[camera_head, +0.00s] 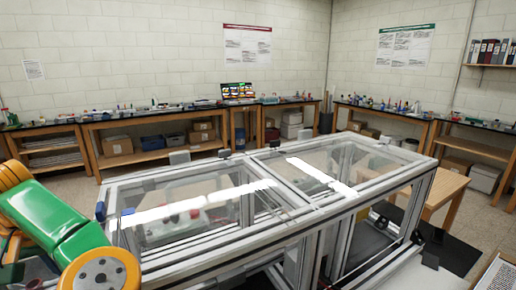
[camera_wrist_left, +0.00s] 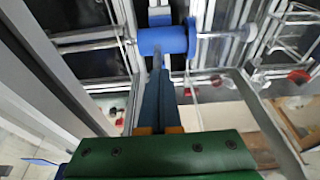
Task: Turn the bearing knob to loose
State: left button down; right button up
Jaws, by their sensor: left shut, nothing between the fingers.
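A blue cylindrical knob (camera_wrist_left: 163,40) lies crosswise on the metal frame at the top of the left wrist view. I take it to be the bearing knob; no loose or tight marking can be read. My left gripper (camera_wrist_left: 160,78) points at it with its fingers together and nothing held between them. The fingertips overlap the knob's lower edge in the picture, and I cannot tell if they touch it. In the head view, my left arm comes in at the left; its gripper cannot be made out there. My right gripper is in neither view.
A large aluminium extrusion frame (camera_head: 270,238) with clear panels fills the middle of the head view. Its rails run close around the knob. A wooden table (camera_head: 445,190) stands at the right. Workbenches (camera_head: 150,120) with small items line the walls, with open floor before them.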

pick_arm(q)
jog(key=shift+w+d+p, duration=0.2)
jog(key=shift+d+p, duration=0.2)
dwell(0.5)
jog(key=w+p+v, duration=0.1)
jog(key=p+v, duration=0.2)
jog(key=v, duration=0.3)
jog(key=shift+s+p, duration=0.25)
jog(key=shift+p, duration=0.05)
jog(key=shift+a, duration=0.1)
